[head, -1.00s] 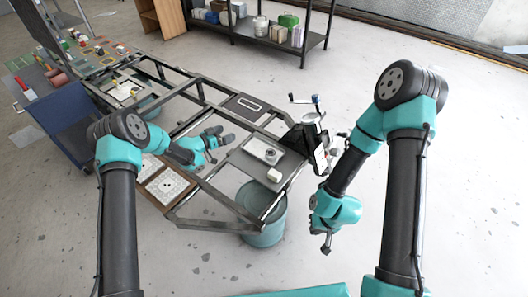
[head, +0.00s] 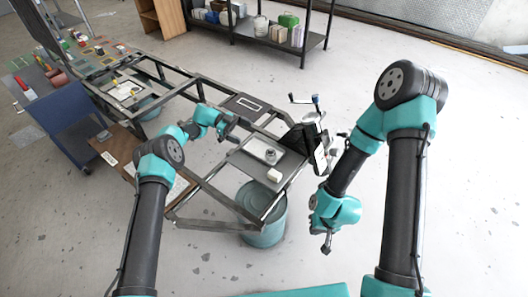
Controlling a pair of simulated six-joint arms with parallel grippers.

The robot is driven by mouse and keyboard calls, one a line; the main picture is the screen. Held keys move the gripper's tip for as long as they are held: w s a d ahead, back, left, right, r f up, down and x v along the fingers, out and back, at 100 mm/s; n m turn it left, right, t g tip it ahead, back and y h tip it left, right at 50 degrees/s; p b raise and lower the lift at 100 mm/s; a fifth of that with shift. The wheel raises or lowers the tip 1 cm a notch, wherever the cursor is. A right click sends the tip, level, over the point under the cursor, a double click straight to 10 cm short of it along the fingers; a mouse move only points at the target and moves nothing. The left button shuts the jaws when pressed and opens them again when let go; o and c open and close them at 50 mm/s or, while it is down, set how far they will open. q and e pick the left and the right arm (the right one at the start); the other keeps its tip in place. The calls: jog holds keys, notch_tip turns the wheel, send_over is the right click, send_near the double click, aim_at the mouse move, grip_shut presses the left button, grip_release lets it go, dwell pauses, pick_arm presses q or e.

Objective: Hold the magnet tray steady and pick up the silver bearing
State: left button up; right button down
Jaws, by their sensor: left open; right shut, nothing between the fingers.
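The magnet tray (head: 258,145) looks like a small pale tray lying on a dark plate on the frame, near the middle of the head view. The silver bearing (head: 270,155) appears as a small round metallic piece at the tray's near right part. My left gripper (head: 238,126) is open and empty, above and to the left of the tray, apart from it. My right gripper (head: 327,246) is shut and empty, pointing down to the right of the frame, well away from the tray.
A white block (head: 274,174) lies on the dark plate (head: 246,164) near the tray. A crank-handled device (head: 311,125) stands at the frame's right end. A round bin (head: 264,236) is below. Open bars form the metal frame (head: 185,88).

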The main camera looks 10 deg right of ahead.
pick_arm(q)
jog(key=shift+s+a+f+m+g+y, duration=0.3)
jog(key=shift+s+f+m+g+y, duration=0.15)
jog(key=shift+y, duration=0.45)
